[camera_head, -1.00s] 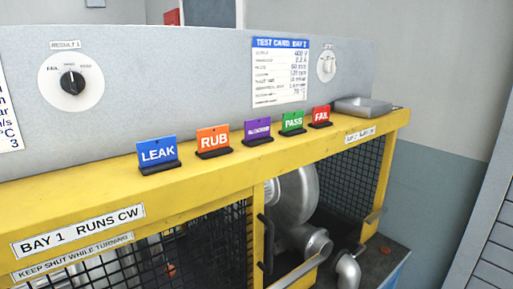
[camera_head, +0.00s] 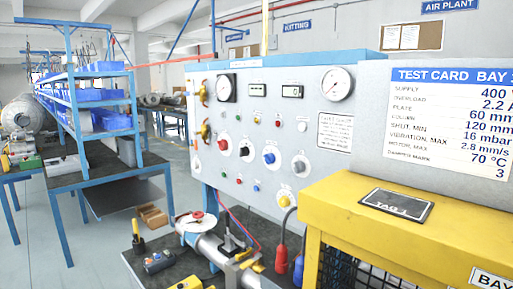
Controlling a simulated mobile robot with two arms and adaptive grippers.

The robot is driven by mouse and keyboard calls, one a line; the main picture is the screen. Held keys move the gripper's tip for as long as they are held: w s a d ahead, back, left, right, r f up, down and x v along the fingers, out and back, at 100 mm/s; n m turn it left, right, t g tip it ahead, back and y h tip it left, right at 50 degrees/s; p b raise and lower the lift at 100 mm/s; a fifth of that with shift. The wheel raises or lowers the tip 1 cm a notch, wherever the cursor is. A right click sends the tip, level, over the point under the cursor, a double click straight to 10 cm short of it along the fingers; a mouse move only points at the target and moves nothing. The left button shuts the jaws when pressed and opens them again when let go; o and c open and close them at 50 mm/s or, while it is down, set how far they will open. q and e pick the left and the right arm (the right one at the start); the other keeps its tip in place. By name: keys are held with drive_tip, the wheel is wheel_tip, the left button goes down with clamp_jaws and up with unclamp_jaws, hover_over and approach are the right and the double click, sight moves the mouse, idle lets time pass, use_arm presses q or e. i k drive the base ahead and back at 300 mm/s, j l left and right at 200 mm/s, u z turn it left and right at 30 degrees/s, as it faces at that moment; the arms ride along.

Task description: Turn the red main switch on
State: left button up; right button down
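A grey control panel (camera_head: 250,111) with gauges, displays, lamps and knobs stands in the middle of the head view. A red knob on a pale round plate (camera_head: 222,145) sits at the panel's left. It looks like a red switch, but its label and exact setting are too small to read. Neither of my grippers is in view, and nothing touches the panel.
A yellow guard frame (camera_head: 385,215) with a dark tag plate fills the right foreground. Below the panel, a bench holds a pipe assembly (camera_head: 212,248), a small button box (camera_head: 158,262) and red and blue plugs.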

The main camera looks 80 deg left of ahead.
sight(223, 144)
drive_tip(key=u, duration=2.45)
